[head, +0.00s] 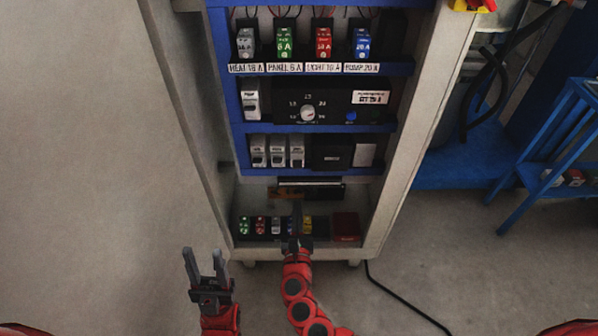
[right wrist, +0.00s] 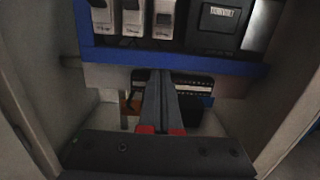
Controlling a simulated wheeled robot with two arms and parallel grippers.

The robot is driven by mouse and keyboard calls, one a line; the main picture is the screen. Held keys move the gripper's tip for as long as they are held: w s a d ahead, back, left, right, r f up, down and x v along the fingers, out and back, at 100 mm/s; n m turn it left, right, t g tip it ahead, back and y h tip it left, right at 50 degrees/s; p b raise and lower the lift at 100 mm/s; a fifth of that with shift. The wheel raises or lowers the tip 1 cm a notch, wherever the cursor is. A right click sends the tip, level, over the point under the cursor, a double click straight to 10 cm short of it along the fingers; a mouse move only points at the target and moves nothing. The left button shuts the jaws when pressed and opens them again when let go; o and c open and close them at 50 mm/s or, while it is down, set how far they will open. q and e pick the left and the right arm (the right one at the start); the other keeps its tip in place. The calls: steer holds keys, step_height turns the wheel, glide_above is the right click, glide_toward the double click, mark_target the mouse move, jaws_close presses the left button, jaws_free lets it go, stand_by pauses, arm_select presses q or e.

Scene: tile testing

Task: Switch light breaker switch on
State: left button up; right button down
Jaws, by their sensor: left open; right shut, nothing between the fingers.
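In the head view a row of labelled breakers sits at the top of the open cabinet. The light breaker (head: 323,42) is red, above a label reading LIGHT 10 A (head: 322,68). It stands between the green panel breaker (head: 284,42) and the blue pump breaker (head: 362,43). I cannot tell its lever position. My right gripper (head: 297,208) is shut and empty in the lower cabinet, well below the light breaker. In the right wrist view its closed fingers (right wrist: 162,100) point toward the shelf with white switches. My left gripper (head: 204,262) is open and empty, left of the cabinet's lower front.
Below the breakers are a black panel with a knob (head: 307,112) and white switches (head: 277,151). Several small coloured parts (head: 260,226) and a red box (head: 346,227) lie at the cabinet bottom. Cabinet walls flank my right arm. A blue rack (head: 560,140) stands right.

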mark_target(297, 165)
stand_by(0.3)
steer(key=w+b, duration=0.3)
steer(key=w, duration=0.6)
steer(key=r, duration=0.1)
steer(key=r+p, duration=0.1)
steer(key=r, duration=0.2)
steer(key=shift+s+r+p, duration=0.3)
steer(key=shift+s+p, duration=0.05)
steer(key=shift+p, duration=0.05)
steer(key=r+g+p, duration=0.1)
steer(key=g+p, duration=0.1)
steer(key=p, duration=0.7)
steer(key=r+g+p, duration=0.1)
steer(key=g+p, duration=0.1)
steer(key=p, duration=0.7)
steer(key=s+r+g+p, duration=0.1)
steer(key=g+p, duration=0.2)
steer(key=p, duration=0.7)
stand_by(0.4)
steer(key=shift+r, duration=0.15)
